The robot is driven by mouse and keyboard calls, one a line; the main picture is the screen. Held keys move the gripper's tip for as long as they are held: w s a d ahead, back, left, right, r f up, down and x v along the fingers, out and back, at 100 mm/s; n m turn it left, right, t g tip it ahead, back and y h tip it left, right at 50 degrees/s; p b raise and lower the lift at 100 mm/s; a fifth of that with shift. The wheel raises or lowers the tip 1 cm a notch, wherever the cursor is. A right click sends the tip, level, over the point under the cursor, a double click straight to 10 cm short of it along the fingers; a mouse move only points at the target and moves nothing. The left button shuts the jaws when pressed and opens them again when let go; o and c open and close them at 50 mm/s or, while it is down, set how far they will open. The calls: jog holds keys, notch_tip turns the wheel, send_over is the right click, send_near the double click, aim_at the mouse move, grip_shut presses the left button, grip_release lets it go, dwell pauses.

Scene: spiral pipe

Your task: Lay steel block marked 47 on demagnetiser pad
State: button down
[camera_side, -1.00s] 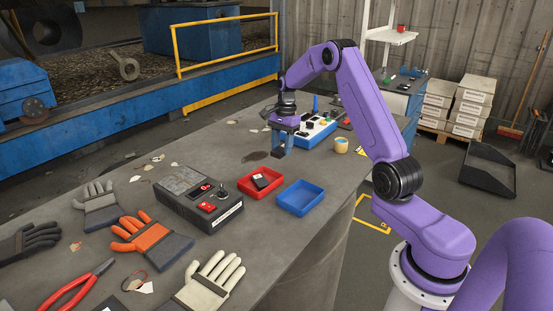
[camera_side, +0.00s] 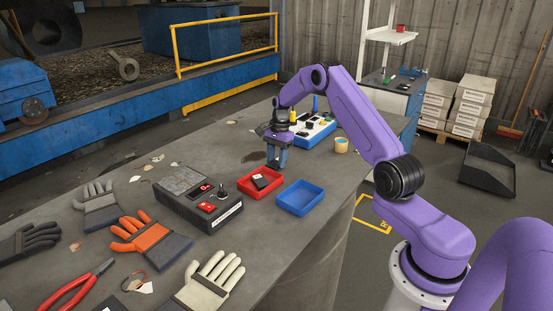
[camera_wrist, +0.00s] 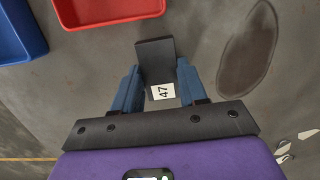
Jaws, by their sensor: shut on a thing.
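My gripper (camera_side: 277,158) is shut on a dark steel block (camera_wrist: 155,60) above the bench. In the wrist view the block sits between the blue fingers (camera_wrist: 158,78), and its white label reads 47. In the side view the block (camera_side: 272,165) is a small dark shape at the fingertips, just behind the red tray. The demagnetiser is a dark box with a red display and a red switch. Its grey top plate, the pad (camera_side: 183,180), is bare and lies to the left of my gripper.
A red tray (camera_side: 244,186) holds a dark piece with a white label. A blue tray (camera_side: 299,198) beside it is empty. A white and blue case (camera_side: 322,131) and a yellowish cup (camera_side: 341,145) stand behind. Gloves (camera_side: 150,240) and red pliers (camera_side: 75,287) lie in front.

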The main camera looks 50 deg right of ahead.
jog(key=shift+f, duration=0.1)
jog(key=c, duration=0.6)
grip_release()
